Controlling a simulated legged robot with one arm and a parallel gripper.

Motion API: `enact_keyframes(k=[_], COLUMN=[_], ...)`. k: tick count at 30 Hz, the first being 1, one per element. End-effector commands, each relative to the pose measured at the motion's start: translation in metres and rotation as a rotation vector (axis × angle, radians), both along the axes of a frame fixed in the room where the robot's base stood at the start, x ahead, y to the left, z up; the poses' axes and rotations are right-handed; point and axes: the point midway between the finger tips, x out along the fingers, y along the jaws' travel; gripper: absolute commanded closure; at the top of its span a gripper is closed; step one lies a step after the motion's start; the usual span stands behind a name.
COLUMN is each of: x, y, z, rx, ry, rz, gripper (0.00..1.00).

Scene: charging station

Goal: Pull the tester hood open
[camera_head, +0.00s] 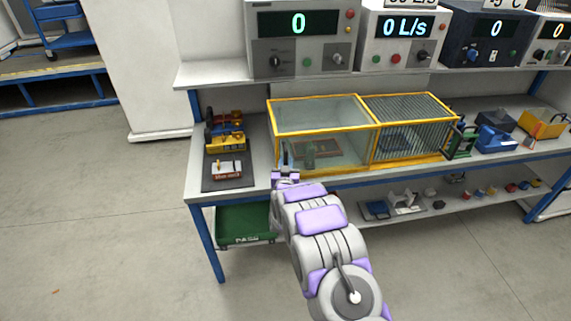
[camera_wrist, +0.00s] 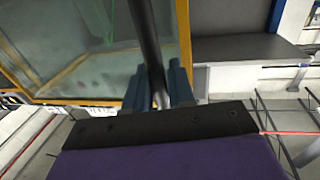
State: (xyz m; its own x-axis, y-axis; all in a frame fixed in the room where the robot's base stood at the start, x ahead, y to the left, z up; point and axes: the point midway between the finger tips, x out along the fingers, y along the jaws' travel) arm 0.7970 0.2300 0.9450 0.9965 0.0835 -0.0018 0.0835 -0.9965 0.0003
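The tester hood (camera_head: 335,113) is a clear box with a yellow frame on the workbench; its left part is glazed and its right part has dark bars. It looks closed. My gripper (camera_head: 286,164) is at the front of the hood, near its left end. In the wrist view, a dark handle bar (camera_wrist: 147,40) runs down between the two blue fingers of my gripper (camera_wrist: 159,85), which are close against it on both sides. The hood's yellow frame and glass (camera_wrist: 90,60) fill the upper left there. The bar's far ends are hidden.
A dark mat (camera_head: 228,178) with small yellow and red devices lies left of the hood. Instrument boxes (camera_head: 301,37) stand on the shelf above. A green crate (camera_head: 245,225) sits below the bench (camera_head: 255,160). The floor in front and to the left is clear.

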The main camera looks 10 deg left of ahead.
Motion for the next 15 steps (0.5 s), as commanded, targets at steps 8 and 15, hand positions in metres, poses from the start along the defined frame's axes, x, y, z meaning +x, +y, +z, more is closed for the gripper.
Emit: enact_keyframes(k=[8,15], x=[-0.0002,-0.0003], y=[0.0008,0.0013], z=[-0.0001,-0.0001], rx=[0.0,-0.001], ry=[0.0,0.0], rz=[0.001,0.002], gripper=[1.0,1.0])
